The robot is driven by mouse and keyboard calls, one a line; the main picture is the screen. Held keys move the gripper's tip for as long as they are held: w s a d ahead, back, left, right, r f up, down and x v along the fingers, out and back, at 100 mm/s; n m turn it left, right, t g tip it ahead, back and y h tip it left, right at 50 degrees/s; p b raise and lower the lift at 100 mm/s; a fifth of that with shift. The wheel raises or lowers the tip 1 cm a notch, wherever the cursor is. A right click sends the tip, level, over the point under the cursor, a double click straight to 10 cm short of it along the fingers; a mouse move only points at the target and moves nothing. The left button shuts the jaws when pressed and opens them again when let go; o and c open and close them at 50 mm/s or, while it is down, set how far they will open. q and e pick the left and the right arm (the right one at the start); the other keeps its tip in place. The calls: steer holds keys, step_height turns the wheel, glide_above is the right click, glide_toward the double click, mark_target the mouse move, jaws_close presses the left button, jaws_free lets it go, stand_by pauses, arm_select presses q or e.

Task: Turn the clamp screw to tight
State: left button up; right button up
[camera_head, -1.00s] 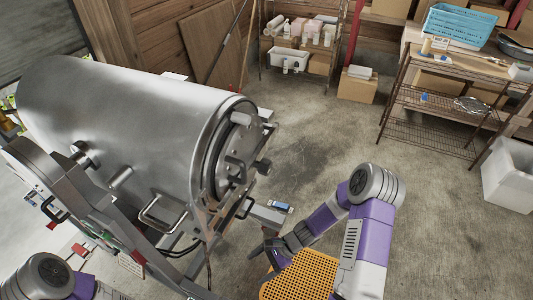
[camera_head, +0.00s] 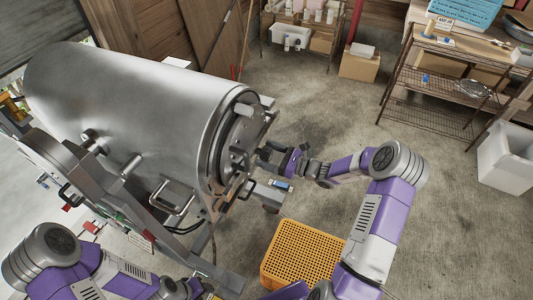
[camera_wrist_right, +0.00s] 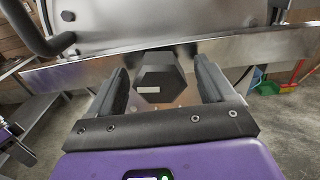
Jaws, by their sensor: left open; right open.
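A large steel drum (camera_head: 135,105) lies on its side, its round end lid (camera_head: 238,140) facing right. In the right wrist view the clamp screw's dark six-sided knob (camera_wrist_right: 160,78) stands out from the metal, with a pale label on its face. My right gripper (camera_head: 268,152) is at the lid; its two fingers (camera_wrist_right: 161,68) are open, one on each side of the knob, with gaps to it. In the head view the gripper largely hides the knob. My left gripper (camera_head: 195,289) is low at the bottom edge, partly cut off, away from the screw.
A yellow perforated crate (camera_head: 268,270) stands on the floor below my right arm. A wire shelf (camera_head: 440,85) and a white bin (camera_head: 505,160) are at the right. A cardboard box (camera_head: 359,64) stands at the back. The floor between is clear.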

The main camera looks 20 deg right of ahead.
steer(key=shift+w+a, duration=0.3)
steer(key=shift+w, duration=0.05)
steer(key=c, duration=1)
steer(key=shift+c, duration=0.2)
